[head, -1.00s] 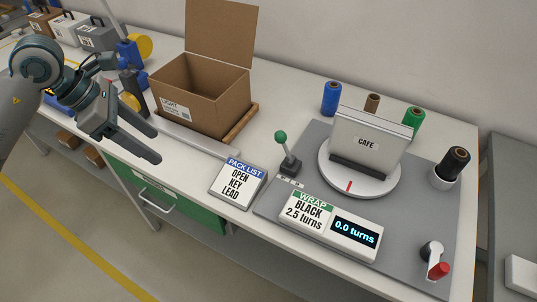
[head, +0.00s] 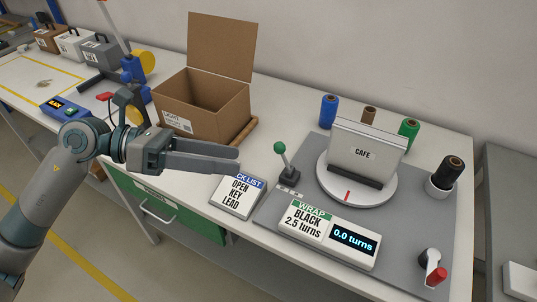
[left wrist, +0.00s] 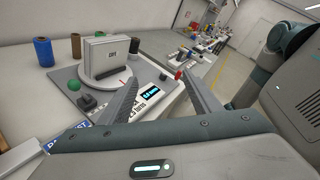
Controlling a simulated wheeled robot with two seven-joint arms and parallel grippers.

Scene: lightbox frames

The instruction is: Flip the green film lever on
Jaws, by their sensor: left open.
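The film lever (head: 285,162) has a green ball knob on a short grey stem and a dark base. It stands at the left edge of the grey mat, left of the turntable, and leans slightly left. It also shows in the left wrist view (left wrist: 75,87). My left gripper (head: 238,159) is open and empty. In the head view its fingertips are left of the lever, over the pack list sign, apart from the knob. In the left wrist view the fingers (left wrist: 162,95) point toward the wrap station. My right gripper is not in view.
A turntable (head: 385,195) holds a grey box labelled CAFE. A WRAP sign (head: 310,220) with a display reading 0.0 turns stands in front. Film rolls (head: 328,110) stand behind. An open carton (head: 205,95) stands left.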

